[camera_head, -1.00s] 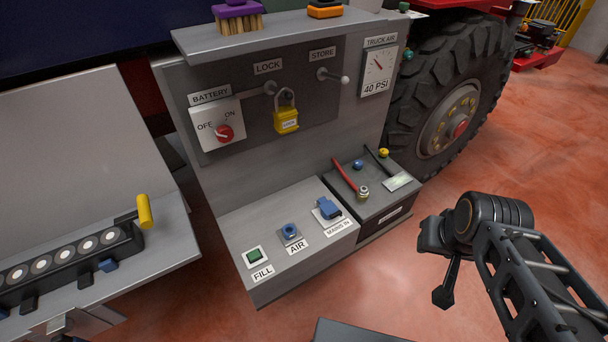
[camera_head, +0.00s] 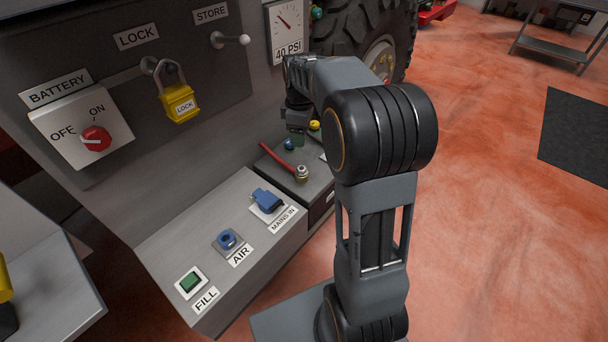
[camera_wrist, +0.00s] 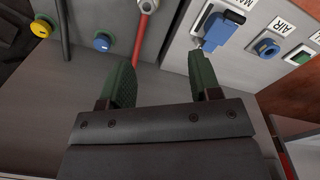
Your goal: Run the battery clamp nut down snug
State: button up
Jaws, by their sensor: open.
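The battery clamp nut (camera_head: 302,173) is a metallic piece with a brass-coloured base at the near end of the red cable (camera_head: 277,158), on the dark battery box (camera_head: 318,187). In the wrist view the nut (camera_wrist: 148,5) is cut by the top edge, with the red cable (camera_wrist: 140,40) running down toward my fingers. My gripper (camera_head: 297,137) hangs over the far part of the battery, behind the nut in the head view. In the wrist view its green-padded fingers (camera_wrist: 160,68) are apart, with nothing gripped between them. My arm hides part of the battery.
A blue cap (camera_head: 290,144) and a yellow cap (camera_head: 314,125) stand close to my gripper. The MAINS IN connector (camera_head: 267,201) is left of the battery. The panel with the yellow padlock (camera_head: 180,103) rises behind. Red floor at right is open.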

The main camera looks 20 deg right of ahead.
aim_at(304, 168)
jog(key=shift+n+g, duration=0.3)
jog(key=shift+n, duration=0.6)
jog(key=f, duration=0.5)
jog(key=w+d+f+b, duration=0.1)
jog(key=f, duration=0.5)
jog(key=w+d+f+b, duration=0.1)
jog(key=f, duration=0.5)
jog(key=shift+w+d, duration=0.1)
jog(key=shift+w, duration=0.15)
jog(key=shift+c, duration=0.4)
jog(key=c, duration=0.8)
jog(key=shift+d, duration=0.1)
jog(key=shift+c, duration=0.2)
